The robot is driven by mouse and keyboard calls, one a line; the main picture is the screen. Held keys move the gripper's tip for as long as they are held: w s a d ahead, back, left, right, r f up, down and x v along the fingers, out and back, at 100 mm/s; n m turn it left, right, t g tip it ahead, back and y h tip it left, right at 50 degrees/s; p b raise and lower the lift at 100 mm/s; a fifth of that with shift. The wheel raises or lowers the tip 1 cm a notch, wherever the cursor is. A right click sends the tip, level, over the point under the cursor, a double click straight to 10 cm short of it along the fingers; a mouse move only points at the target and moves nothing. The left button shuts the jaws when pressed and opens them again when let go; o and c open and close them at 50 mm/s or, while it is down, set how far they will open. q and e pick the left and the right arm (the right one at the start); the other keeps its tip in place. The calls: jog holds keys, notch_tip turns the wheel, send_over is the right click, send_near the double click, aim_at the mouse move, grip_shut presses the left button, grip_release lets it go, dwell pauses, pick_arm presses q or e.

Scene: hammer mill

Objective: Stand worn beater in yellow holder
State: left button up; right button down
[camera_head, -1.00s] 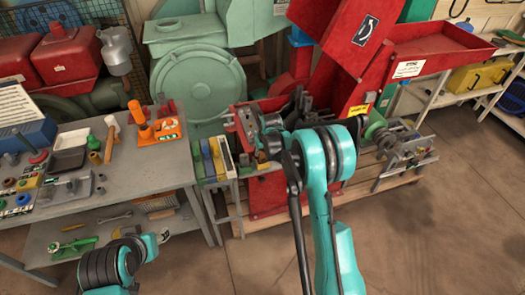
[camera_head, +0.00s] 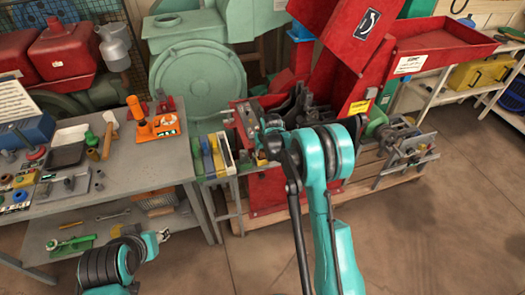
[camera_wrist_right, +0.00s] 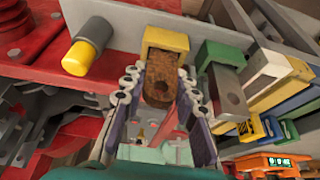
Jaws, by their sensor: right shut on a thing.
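My right gripper (camera_wrist_right: 158,94) shows in the right wrist view, its two dark fingers shut on a rusty brown worn beater (camera_wrist_right: 160,80). A yellow block (camera_wrist_right: 165,39) covers the beater's far end against a grey plate. I cannot tell whether this block is the yellow holder or part of the beater. A green block (camera_wrist_right: 221,52) with a grey bar sits just right of it, apart from my fingers. In the head view my right arm hides most of the gripper and the beater.
Coloured strips, among them a yellow one (camera_wrist_right: 280,95), lie right of the gripper in the wrist view. A yellow-tipped cylinder (camera_wrist_right: 88,46) juts out at left. In the head view the red mill (camera_head: 270,190) stands behind my arm; a cluttered grey bench (camera_head: 140,160) is at left.

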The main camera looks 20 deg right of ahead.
jog(key=shift+f, duration=0.15)
jog(key=c, duration=1.1)
grip_release()
jog(key=v, duration=1.2)
jog(key=s+a+r, duration=0.1)
jog(key=s+r, duration=0.6)
jog(key=s, duration=0.1)
jog(key=s+a+r+t, duration=0.1)
jog(key=s+a+t, duration=0.1)
jog(key=s, duration=2.2)
jog(key=shift+r+t, duration=0.3)
